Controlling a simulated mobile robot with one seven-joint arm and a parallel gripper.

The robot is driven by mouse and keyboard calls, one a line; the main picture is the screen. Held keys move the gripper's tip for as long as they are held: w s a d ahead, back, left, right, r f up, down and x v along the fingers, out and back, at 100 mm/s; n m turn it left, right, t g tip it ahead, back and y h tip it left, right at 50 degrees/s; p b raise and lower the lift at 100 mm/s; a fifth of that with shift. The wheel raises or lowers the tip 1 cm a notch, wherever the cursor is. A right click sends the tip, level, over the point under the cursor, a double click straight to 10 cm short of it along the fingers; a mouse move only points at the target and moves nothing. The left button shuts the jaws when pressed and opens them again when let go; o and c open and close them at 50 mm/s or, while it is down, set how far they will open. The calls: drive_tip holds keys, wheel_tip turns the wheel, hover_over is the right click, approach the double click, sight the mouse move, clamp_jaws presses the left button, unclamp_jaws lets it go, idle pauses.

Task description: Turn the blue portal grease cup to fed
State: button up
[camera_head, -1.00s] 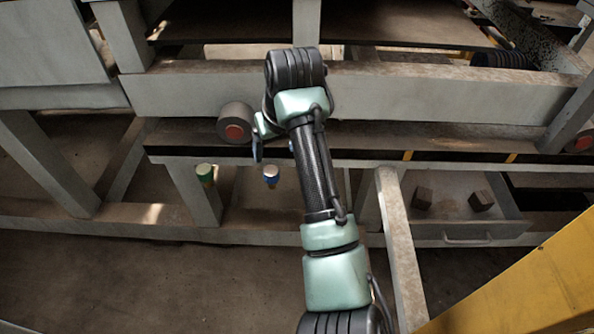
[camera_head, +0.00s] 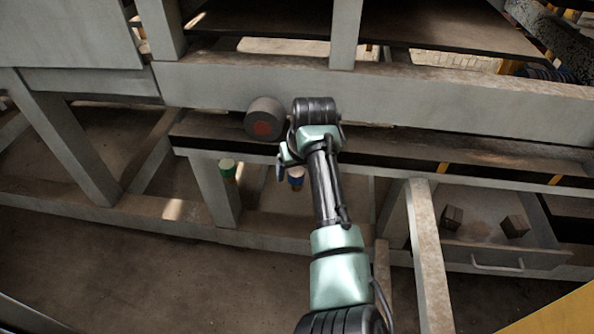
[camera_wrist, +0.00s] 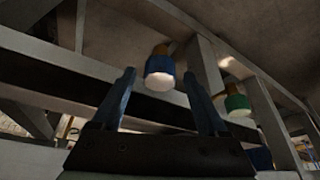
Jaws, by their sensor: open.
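The blue grease cup (camera_head: 296,182) has a pale cap and a yellowish fitting, and hangs under the dark rail just left of my arm. In the wrist view the blue cup (camera_wrist: 160,72) shows between and beyond the two fingers, apart from both. My gripper (camera_wrist: 160,80) is open and empty, its fingers reaching up on either side of the cup's place in the picture. In the head view my gripper (camera_head: 282,165) is small and seen edge-on, close to the cup. Any setting mark on the cup is too small to read.
A green grease cup (camera_head: 228,168) is to the left, also seen in the wrist view (camera_wrist: 237,104). A grey roller with a red end (camera_head: 264,120) sits above. A drawer (camera_head: 500,258) with two brown blocks is at right. Grey beams frame the space.

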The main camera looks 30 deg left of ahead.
clamp_jaws()
idle(0.3)
drive_tip(key=shift+s+r+m+p, duration=0.1)
drive_tip(key=shift+m+p, duration=0.2)
drive_tip(key=shift+p, duration=0.3)
drive_tip(key=m+p, duration=0.1)
drive_tip(key=p, duration=0.2)
drive_tip(key=shift+r+m+t+h, duration=0.15)
drive_tip(key=shift+m+t+h, duration=0.15)
drive_tip(key=shift+m, duration=0.1)
drive_tip(key=m+h+p, duration=0.1)
drive_tip(key=m+p, duration=0.2)
drive_tip(key=shift+s+a+m+t, duration=0.1)
drive_tip(key=shift+a+m+t, duration=0.05)
drive_tip(key=shift+m+t, duration=0.2)
drive_tip(key=m, duration=0.1)
drive_tip(key=m+h, duration=0.1)
drive_tip(key=m, duration=0.2)
drive_tip(key=shift+a+f+h, duration=0.15)
drive_tip(key=shift+f+h, duration=0.15)
drive_tip(key=shift+h, duration=0.1)
drive_tip(key=shift+m+h+b, duration=0.7)
drive_tip(key=shift+m+b, duration=0.25)
drive_tip(key=shift+m, duration=1)
